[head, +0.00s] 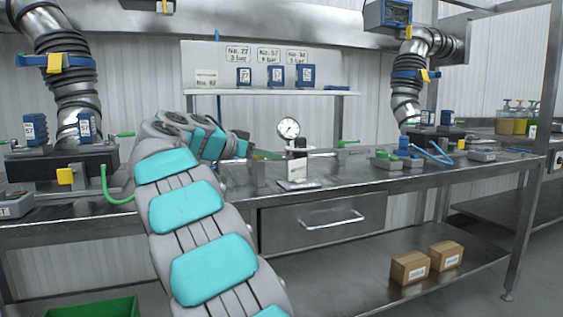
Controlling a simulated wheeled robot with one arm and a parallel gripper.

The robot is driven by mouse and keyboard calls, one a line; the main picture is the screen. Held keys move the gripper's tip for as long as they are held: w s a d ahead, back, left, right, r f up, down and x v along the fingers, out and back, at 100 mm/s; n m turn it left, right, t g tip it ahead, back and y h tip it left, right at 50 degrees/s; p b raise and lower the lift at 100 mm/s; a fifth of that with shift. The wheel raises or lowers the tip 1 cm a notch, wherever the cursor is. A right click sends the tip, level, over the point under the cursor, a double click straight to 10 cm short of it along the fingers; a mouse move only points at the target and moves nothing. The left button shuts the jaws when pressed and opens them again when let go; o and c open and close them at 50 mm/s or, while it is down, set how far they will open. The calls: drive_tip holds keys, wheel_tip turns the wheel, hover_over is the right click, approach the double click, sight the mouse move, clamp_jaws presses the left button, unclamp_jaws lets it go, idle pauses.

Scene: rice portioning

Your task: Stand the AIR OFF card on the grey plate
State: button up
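My gripper (248,150) is at the end of my grey and turquoise arm, low over the middle of the bench and left of the gauge. Its fingers are small and dark, so I cannot tell if they are open or shut, or if they hold anything. A small light grey plate (298,185) lies near the bench's front edge, right of my gripper. A white upright piece (297,170) stands at or just behind it, below the gauge. Its lettering is too small to read, so I cannot tell whether it is the AIR OFF card.
A round pressure gauge (288,128) stands behind the plate. Blue blocks (275,75) and a white card (206,78) are on the back shelf (270,92). Machines with ribbed hoses stand left (62,160) and right (440,133). Small fittings (385,160) lie right of the plate.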

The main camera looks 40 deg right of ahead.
drive_tip(key=shift+v, duration=1.35)
drive_tip(key=s+a+f+n+g+y, duration=0.1)
drive_tip(key=s+a+f+n+y, duration=0.35)
drive_tip(key=s+f, duration=0.55)
drive_tip(key=s+a+f+n+g+y, duration=0.1)
drive_tip(key=s+a+f+n+y, duration=0.3)
drive_tip(key=s+f, duration=0.6)
drive_tip(key=s+a+f+n+g+y, duration=0.1)
drive_tip(key=s+a+f+n+y, duration=0.2)
drive_tip(key=s+a+f, duration=0.5)
drive_tip(key=s+a+f+n+g+y, duration=0.1)
drive_tip(key=s+a+f+n+y, duration=0.2)
drive_tip(key=s+a+f, duration=0.5)
drive_tip(key=s+f+n, duration=0.1)
drive_tip(key=s+f, duration=0.1)
drive_tip(key=s, duration=0.5)
drive_tip(key=shift+a+n, duration=0.3)
drive_tip(key=shift+n, duration=0.05)
drive_tip(key=shift+w, duration=0.1)
